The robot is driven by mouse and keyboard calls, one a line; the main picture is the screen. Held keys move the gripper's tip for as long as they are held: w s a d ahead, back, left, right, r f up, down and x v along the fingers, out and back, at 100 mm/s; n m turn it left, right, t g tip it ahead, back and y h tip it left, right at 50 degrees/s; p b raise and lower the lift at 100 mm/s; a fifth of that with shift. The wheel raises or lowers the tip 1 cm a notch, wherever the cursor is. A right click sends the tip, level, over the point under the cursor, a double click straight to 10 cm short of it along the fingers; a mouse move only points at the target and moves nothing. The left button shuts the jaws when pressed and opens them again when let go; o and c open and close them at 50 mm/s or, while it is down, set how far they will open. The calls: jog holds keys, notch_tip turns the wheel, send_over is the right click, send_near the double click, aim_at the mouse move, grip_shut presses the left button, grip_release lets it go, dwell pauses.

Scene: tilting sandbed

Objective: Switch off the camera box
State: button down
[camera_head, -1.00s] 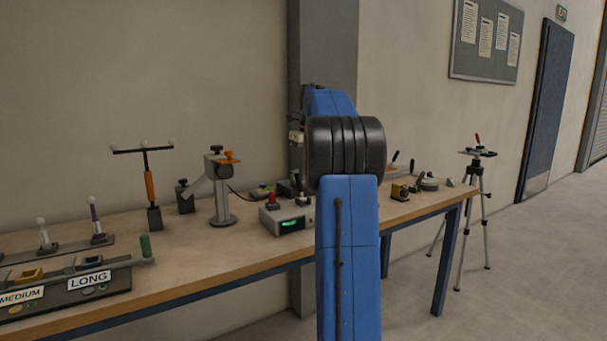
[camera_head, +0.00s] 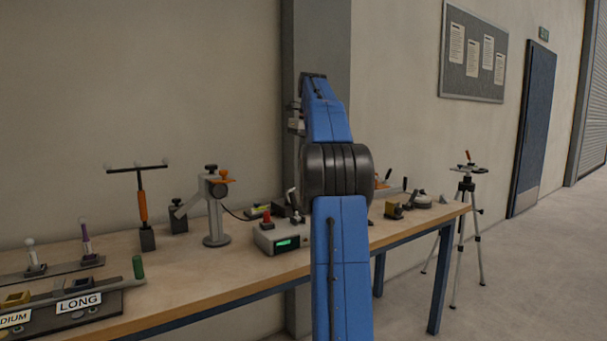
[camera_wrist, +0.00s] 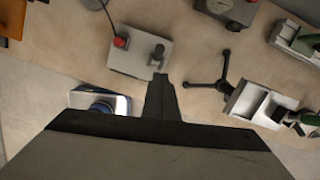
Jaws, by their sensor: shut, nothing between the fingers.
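The camera box is a light grey box (camera_head: 268,240) with a lit green display on its front, a red knob (camera_head: 266,216) and a lever on top. In the head view it stands near the bench's front edge, partly hidden by my arm. In the wrist view the box (camera_wrist: 125,62) shows from above, with the red knob (camera_wrist: 120,42) at left and a dark upright lever (camera_wrist: 157,52) at right. My gripper (camera_wrist: 161,80) is shut and empty, its tip at the box's near edge, close to the lever. I cannot tell whether they touch.
A dark three-armed piece (camera_wrist: 224,84) and a white open holder (camera_wrist: 255,103) lie right of the gripper. A silver device with a blue round part (camera_wrist: 100,105) is at left. A grey stand (camera_head: 215,215) is left of the box. A tripod (camera_head: 466,220) stands beyond the bench.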

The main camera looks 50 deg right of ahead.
jog(key=shift+w+r, duration=0.1)
jog(key=shift+r, duration=0.4)
dwell(0.3)
